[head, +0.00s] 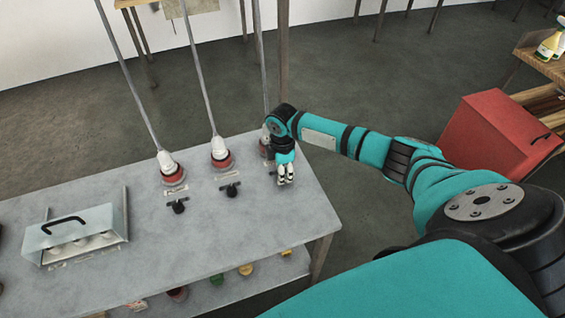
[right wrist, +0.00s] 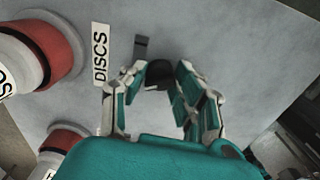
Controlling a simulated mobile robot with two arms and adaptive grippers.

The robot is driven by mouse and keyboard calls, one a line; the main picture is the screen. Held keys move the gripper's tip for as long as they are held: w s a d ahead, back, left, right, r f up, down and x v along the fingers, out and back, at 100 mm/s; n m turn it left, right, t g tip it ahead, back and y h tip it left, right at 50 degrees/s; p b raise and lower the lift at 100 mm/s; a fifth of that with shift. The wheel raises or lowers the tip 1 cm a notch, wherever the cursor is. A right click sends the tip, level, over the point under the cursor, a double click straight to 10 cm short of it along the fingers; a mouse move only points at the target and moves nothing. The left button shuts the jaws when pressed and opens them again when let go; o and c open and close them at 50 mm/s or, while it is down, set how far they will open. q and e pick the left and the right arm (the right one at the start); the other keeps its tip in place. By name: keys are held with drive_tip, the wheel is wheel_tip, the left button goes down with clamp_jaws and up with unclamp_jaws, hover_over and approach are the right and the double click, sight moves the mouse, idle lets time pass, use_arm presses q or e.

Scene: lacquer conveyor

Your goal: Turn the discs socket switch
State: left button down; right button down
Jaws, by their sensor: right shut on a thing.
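My right gripper (head: 286,179) reaches down to the right end of the grey table. In the right wrist view its fingers (right wrist: 161,72) are shut on the black discs socket switch (right wrist: 159,75). The fingers cover part of the switch, and its exact turn angle is hard to tell. A dark bar (right wrist: 141,46) sticks out beside it. The white DISCS label (right wrist: 101,54) lies between the switch and a red socket (right wrist: 60,38). In the head view this rightmost socket (head: 265,147) is partly behind my wrist. My left gripper is not in view.
Two more red sockets with plugs (head: 172,168) (head: 221,154) and black switches (head: 178,206) (head: 232,189) stand to the left. A metal box with a black handle (head: 75,238) is at the table's left. A red box (head: 497,137) stands at the right.

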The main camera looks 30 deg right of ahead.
drive_tip(key=shift+r+n, duration=0.1)
drive_tip(key=shift+n, duration=0.2)
idle(0.4)
drive_tip(key=c, duration=1)
unclamp_jaws()
wheel_tip(320, 180, up, 12)
drive_tip(key=shift+a, duration=0.1)
